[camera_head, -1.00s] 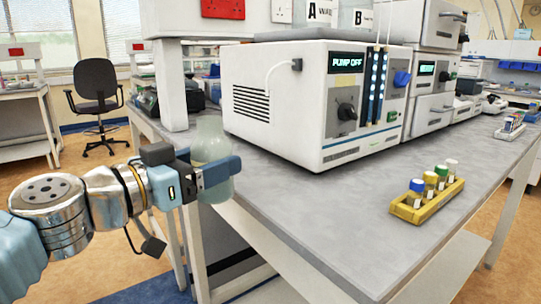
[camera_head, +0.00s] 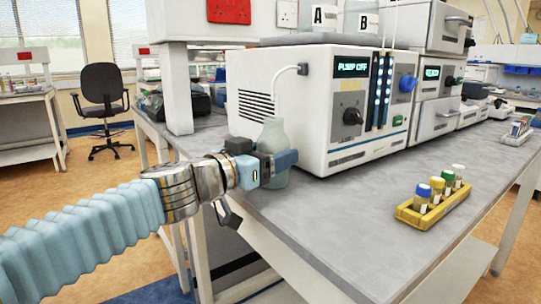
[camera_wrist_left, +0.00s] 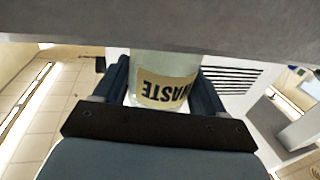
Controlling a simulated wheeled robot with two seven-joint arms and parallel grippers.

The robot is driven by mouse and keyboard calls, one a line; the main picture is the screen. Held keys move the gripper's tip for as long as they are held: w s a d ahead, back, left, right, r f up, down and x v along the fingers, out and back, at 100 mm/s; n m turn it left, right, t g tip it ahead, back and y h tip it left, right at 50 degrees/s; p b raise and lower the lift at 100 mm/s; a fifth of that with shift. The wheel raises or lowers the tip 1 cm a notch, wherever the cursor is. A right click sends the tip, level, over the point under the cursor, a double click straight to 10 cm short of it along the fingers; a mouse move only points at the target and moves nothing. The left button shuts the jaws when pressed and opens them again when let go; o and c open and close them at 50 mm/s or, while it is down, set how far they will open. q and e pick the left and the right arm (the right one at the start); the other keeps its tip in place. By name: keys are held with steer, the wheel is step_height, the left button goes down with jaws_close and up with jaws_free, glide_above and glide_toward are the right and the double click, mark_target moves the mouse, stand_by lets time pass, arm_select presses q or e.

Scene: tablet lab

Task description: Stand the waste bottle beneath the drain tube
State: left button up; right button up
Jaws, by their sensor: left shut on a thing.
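The waste bottle (camera_head: 273,136) is pale, translucent and upright in the head view, at the left side of the pump unit. My left gripper (camera_head: 278,164) is shut around its body. The wrist view shows the bottle (camera_wrist_left: 165,62) between the two fingers (camera_wrist_left: 163,88), its WASTE label upside down in that picture. The white drain tube (camera_head: 284,73) leaves the pump's side and bends down; its lower end appears just above the bottle's mouth in the head view. I cannot tell whether the bottle's base touches the bench. My right gripper is not in view.
The pump unit (camera_head: 318,130), reading PUMP OFF, stands on the grey bench (camera_head: 350,210). A yellow rack (camera_head: 432,207) with several capped vials is at the right. A white shelf post (camera_head: 178,90) stands behind the bottle at left.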

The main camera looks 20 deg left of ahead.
arm_select(q)
steer(key=shift+f, duration=0.1)
steer(key=o, duration=1)
steer(key=shift+o, duration=0.2)
steer(key=shift+r, duration=0.25)
steer(key=v, duration=1.2)
steer(key=shift+b, duration=0.3)
